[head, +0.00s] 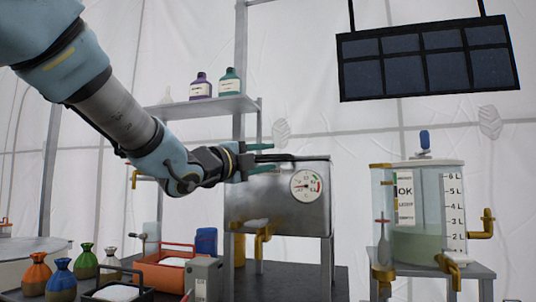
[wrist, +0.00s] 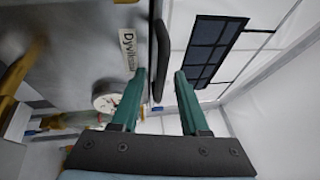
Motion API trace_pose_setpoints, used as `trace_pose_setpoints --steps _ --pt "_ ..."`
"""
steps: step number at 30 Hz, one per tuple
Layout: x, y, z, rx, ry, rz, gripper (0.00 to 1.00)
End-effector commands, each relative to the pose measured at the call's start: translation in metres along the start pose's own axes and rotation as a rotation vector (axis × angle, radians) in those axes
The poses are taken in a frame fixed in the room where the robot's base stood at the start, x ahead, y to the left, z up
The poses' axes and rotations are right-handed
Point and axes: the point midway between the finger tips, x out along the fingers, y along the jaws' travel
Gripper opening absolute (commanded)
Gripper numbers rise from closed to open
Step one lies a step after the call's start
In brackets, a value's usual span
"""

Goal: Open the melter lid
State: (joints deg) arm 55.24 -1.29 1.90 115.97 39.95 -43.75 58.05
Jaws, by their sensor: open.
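The melter (head: 285,210) is a grey metal box with a round dial gauge on its front, standing on a frame at the centre of the head view. Its lid (head: 310,158) appears as a thin dark edge along the top and looks shut. My gripper (head: 262,157) is at the melter's upper left with its teal fingers apart, one above and one below the lid's level. In the wrist view, a dark bar-like handle (wrist: 161,48) lies in line with the gap between my open fingers (wrist: 160,73). I cannot tell whether either finger touches it.
A glass tank (head: 428,210) with pale green liquid stands on the right. A shelf (head: 212,106) with bottles is behind my arm. An orange tray (head: 165,272), small bottles and a grey box (head: 203,279) crowd the lower left. A dark panel (head: 428,60) hangs at upper right.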

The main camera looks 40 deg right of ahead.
Motion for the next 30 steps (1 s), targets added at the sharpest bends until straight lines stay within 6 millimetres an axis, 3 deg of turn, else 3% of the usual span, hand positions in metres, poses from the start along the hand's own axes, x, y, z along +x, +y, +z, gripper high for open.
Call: trace_pose_setpoints --steps 12,24,30 --pt "0.0088 0.0003 -0.0003 -0.001 0.000 0.000 0.45" --pt "0.0085 0.0003 -0.0002 -0.001 0.000 0.000 0.00" --pt "0.0085 0.0006 -0.0001 -0.001 0.000 0.001 0.00"
